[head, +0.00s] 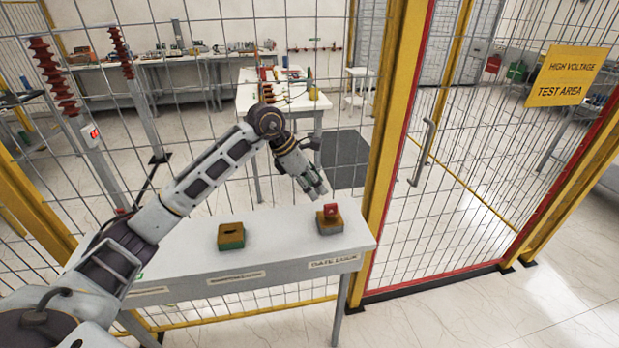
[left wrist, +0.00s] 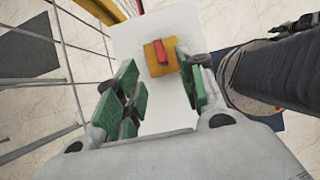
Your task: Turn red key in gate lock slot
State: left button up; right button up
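The red key (head: 331,209) stands upright in the yellow-topped gate lock block (head: 329,223) at the right end of the grey shelf.
A second block (head: 231,236) with an empty slot sits left on the shelf (head: 280,237). A label reading GATE LOCK (head: 334,262) is on the shelf's front edge. A yellow post (head: 395,120) and mesh fence stand close behind. The gate (head: 480,180) is at the right.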

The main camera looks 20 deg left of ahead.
aim_at(329, 205)
pick_arm(q)
jog(key=p+x, duration=0.1)
jog(key=x, duration=0.8)
jog(key=shift+x, duration=0.8)
pick_arm(e)
jog(key=shift+s+a+r, duration=0.2)
jog(key=shift+a+r, duration=0.15)
jog(key=shift+a, duration=0.1)
jog(key=shift+s+a+r, duration=0.15)
jog(key=shift+a+r, duration=0.2)
jog(key=shift+a, duration=0.1)
jog(key=shift+d, duration=0.15)
pick_arm(q)
grip_shut()
pick_arm(e)
jog(key=shift+d, duration=0.1)
pick_arm(q)
jog(key=shift+f, duration=0.1)
pick_arm(e)
jog(key=shift+f, duration=0.2)
